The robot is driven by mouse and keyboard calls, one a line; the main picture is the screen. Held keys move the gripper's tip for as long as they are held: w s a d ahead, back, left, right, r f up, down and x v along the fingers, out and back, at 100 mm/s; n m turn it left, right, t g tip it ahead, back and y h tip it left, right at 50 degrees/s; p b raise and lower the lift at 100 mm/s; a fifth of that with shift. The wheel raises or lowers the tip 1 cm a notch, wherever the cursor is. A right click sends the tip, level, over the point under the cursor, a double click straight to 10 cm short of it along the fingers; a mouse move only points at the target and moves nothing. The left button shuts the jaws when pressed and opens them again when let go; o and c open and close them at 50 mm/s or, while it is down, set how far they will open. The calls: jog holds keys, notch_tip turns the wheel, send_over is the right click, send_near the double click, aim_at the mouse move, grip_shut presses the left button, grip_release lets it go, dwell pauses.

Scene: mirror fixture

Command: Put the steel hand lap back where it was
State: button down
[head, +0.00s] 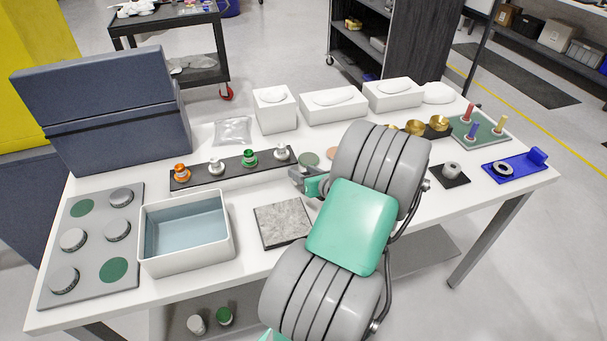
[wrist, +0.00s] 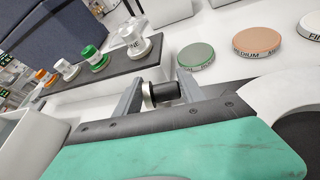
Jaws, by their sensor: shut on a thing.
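My gripper (wrist: 160,92) is shut on a small dark cylinder with a pale metal end, which looks like the steel hand lap (wrist: 164,92). It is held sideways between the two grey fingers. In the head view my gripper (head: 308,180) is above the middle of the white table, just in front of the black bottle rack (head: 235,167); my arm hides most of it and the held thing there. A grey plate (head: 134,205) at the left holds several round grey discs and shows two bare green circles.
A white bin (head: 230,240) and a speckled stone tile (head: 282,223) stand near the front. Round pads, green (wrist: 195,56) and orange (wrist: 256,40), lie right of the rack. A black mat (head: 464,181) with a grey ring-shaped part and a blue holder (head: 520,171) are at right.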

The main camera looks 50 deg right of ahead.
jog(key=shift+f, duration=0.3)
jog(key=shift+f, duration=0.1)
jog(key=c, duration=1.1)
grip_release()
jog(key=shift+f, duration=0.15)
jog(key=shift+c, duration=0.2)
jog(key=o, duration=0.5)
jog(key=shift+c, duration=0.2)
